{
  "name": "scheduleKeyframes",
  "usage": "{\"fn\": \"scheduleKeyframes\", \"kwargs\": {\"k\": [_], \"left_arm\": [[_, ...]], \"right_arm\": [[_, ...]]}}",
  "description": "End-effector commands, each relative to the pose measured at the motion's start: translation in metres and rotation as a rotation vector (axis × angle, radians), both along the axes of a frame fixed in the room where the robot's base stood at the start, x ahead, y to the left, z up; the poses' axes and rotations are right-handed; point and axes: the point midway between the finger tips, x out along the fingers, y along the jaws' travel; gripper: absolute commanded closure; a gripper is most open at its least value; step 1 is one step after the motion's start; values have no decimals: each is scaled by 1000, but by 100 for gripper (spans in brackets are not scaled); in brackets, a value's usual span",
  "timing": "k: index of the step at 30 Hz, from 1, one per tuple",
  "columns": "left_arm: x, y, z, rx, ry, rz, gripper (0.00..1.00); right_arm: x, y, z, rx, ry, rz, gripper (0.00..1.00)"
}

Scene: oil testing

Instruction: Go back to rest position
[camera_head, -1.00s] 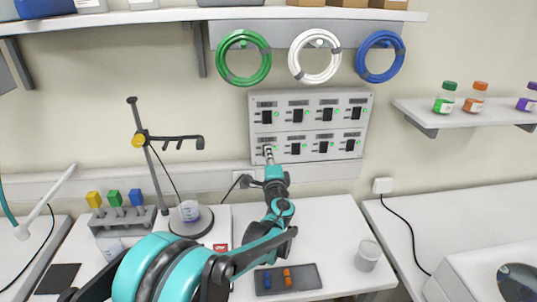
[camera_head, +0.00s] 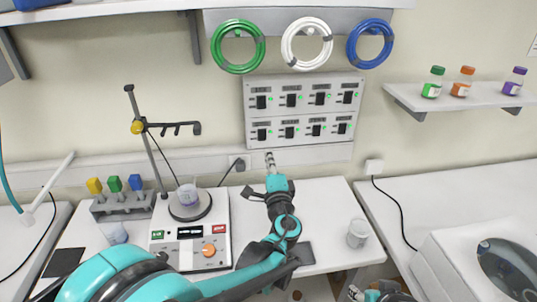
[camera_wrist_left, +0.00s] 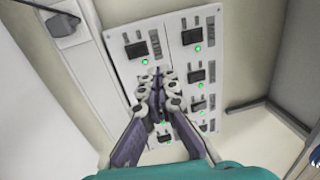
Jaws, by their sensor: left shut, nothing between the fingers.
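My left gripper (camera_head: 270,160) is shut and empty, pointing up just below the switch panel (camera_head: 303,106) on the wall. In the left wrist view its fingers (camera_wrist_left: 158,80) are together in front of the panel, hiding part of it; I cannot tell from there whether they touch it. Part of my right arm with its gripper (camera_head: 355,293) shows at the bottom edge of the head view, mostly cut off, so its opening is unclear.
A stirrer hotplate (camera_head: 205,249) with a beaker (camera_head: 188,195) stands left of my left arm, beside a stand (camera_head: 150,150). A white cup (camera_head: 358,233) is near the table's right edge. A machine (camera_head: 450,262) stands at right. Coloured hoses (camera_head: 238,47) hang above.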

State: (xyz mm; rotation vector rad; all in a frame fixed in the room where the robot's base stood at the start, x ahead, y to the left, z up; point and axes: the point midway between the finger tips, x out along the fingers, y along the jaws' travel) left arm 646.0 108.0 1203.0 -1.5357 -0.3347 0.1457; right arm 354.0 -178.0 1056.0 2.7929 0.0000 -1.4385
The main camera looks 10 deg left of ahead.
Motion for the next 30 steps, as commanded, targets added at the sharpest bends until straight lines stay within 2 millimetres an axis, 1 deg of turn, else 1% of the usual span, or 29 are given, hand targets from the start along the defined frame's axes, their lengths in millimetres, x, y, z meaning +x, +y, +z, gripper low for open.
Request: {"fn": "scheduleKeyframes", "kwargs": {"k": [5, 7, 8, 11, 12, 14, 15, 16, 17, 18, 20, 21, 23, 24, 27, 30], "left_arm": [[0, 1, 0, -1, 1, 1, 100], [-3, 6, 0, -21, 8, 10, 100], [-5, 12, -1, -40, 17, 18, 100], [-21, 42, -7, -159, 63, 71, 100], [-33, 58, -12, -231, 90, 100, 100], [-54, 83, -24, -356, 141, 152, 100], [-71, 97, -33, -448, 177, 188, 100], [-85, 107, -42, -519, 203, 215, 100], [-99, 115, -50, -590, 230, 240, 100], [-119, 123, -62, -683, 267, 272, 100], [-149, 129, -81, -826, 320, 317, 100], [-169, 130, -94, -922, 355, 343, 100], [-198, 126, -111, -1061, 406, 376, 100], [-216, 121, -122, -1149, 437, 394, 100], [-252, 104, -142, -1338, 503, 420, 100], [-276, 87, -154, -1476, 550, 431, 100]], "right_arm": [[0, 0, 0, 0, 0, 0, 47], [0, 0, 0, 0, 0, 0, 47], [0, 0, -1, 0, 0, 0, 47], [0, 0, -2, 0, 0, 0, 47], [0, 0, -3, 0, 0, 0, 47], [0, 0, -4, 0, 0, 0, 47], [0, 0, -5, 0, 0, 0, 47], [0, 0, -6, 0, 0, 0, 47], [0, 0, -6, 0, 0, 0, 47], [0, 0, -7, 0, 0, 0, 47], [0, 0, -8, 0, 0, 0, 47], [0, 0, -9, 0, 0, 0, 47], [0, 0, -10, 0, 0, 0, 47], [0, 0, -11, 0, 0, 0, 47], [0, 0, -12, 0, 0, 0, 47], [0, 0, -13, 0, 0, 0, 47]]}}
